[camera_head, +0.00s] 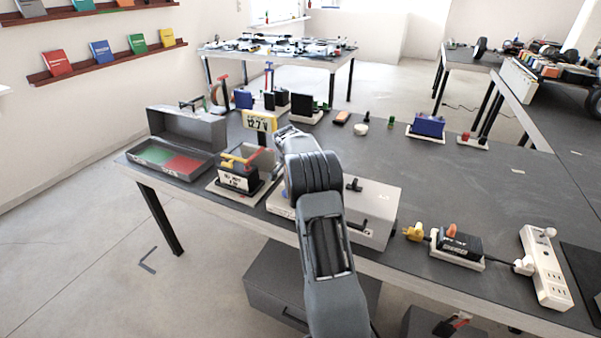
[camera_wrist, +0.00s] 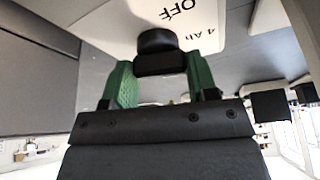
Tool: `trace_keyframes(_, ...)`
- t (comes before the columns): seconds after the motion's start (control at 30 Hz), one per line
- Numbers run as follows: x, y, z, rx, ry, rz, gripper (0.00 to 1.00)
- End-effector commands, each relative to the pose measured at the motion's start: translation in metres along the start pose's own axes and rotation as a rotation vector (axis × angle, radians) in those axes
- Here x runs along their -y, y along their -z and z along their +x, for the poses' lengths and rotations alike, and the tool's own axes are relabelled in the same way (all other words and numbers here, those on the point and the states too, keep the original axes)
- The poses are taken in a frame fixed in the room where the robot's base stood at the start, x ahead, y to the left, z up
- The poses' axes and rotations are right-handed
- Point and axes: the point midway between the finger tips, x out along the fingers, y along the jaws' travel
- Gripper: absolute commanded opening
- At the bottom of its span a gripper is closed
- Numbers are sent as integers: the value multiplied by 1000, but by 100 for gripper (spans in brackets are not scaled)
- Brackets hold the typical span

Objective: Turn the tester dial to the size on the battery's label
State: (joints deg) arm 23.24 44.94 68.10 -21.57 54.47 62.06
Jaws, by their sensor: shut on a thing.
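In the wrist view, my gripper (camera_wrist: 161,78) has its green-padded fingers on either side of a black dial knob (camera_wrist: 160,48) and is shut on it. Behind the knob is a white plate (camera_wrist: 215,25) with the markings "OFF" and "4 Ah", seen upside down. The knob's pointer is not clear, so I cannot tell its setting. In the head view, my arm hides my fingers and the dial. A yellow-and-black display (camera_head: 262,123) reading about 12.7V stands just left of my wrist. I cannot make out a battery size label.
An open grey case (camera_head: 208,130) with green and red compartments stands at left. A small device with a "DO NOT" sign (camera_head: 240,180) is close to my arm. A grey box (camera_head: 375,225) lies right of my arm. A charger (camera_head: 460,244) and power strip (camera_head: 545,268) are at right.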

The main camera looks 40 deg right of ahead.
Motion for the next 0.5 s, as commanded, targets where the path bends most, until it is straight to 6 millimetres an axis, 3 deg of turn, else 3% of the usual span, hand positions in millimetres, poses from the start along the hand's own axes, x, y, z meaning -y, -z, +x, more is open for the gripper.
trace_keyframes(0.2, 0, 1, -1, -2, 2, 0, 29)
trace_keyframes(0.23, 0, 1, -1, -2, 2, 0, 56)
trace_keyframes(0.5, 0, 1, 0, -1, 1, 0, 79)
